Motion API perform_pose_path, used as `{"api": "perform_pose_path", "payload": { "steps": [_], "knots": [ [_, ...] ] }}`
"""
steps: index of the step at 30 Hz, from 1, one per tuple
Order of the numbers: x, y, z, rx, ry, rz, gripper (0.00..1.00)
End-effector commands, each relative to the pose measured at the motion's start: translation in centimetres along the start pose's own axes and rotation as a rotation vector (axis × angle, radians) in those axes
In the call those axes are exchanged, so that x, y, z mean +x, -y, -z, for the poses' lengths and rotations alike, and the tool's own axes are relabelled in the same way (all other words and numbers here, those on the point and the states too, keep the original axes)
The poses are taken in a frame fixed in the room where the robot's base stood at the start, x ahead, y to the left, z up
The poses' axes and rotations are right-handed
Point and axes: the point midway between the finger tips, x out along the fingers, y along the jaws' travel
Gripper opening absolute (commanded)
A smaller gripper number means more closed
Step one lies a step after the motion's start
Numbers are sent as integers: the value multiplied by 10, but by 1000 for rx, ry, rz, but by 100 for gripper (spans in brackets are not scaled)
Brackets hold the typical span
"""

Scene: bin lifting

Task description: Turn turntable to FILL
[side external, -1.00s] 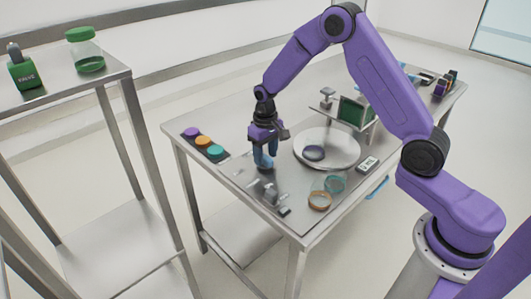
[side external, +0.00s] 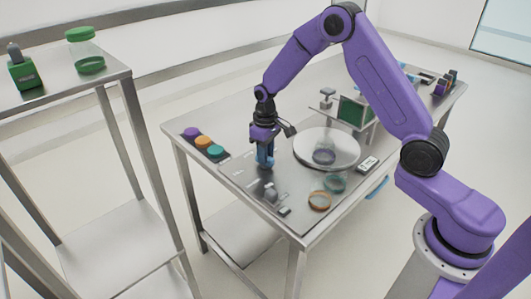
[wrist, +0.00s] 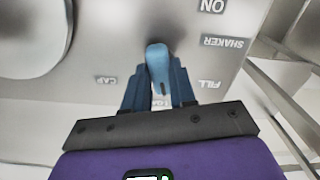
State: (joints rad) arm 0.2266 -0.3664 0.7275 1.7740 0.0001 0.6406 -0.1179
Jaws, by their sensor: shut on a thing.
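The turntable (side external: 312,140) is a pale round disc on the steel table, also partly in view at upper left in the wrist view (wrist: 30,40). A clear dish with a dark rim (side external: 323,157) is on it. My gripper (side external: 265,163) points down left of the disc. In the wrist view, my gripper (wrist: 158,85) is shut on a blue handle (wrist: 157,58), with one finger on each side. The FILL label (wrist: 209,84) is right of the handle and the CAP label (wrist: 106,80) is left of it. Another label between the fingers is mostly hidden.
Purple, orange and teal pucks (side external: 203,142) sit at the table's left edge. An orange ring (side external: 320,201) and a clear teal-rimmed dish (side external: 335,182) lie near the front. A green panel (side external: 352,112) stands behind the disc. A side shelf (side external: 60,90) holds a green-lidded jar (side external: 86,52).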

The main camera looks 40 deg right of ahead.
Motion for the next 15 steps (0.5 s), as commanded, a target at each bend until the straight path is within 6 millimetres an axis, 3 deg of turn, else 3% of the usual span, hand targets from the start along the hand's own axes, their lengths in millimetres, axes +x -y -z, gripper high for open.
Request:
{"api": "perform_pose_path", "payload": {
  "steps": [15],
  "knots": [
    [-1, 0, 0, -488, -1, 0, 0]
  ]
}}
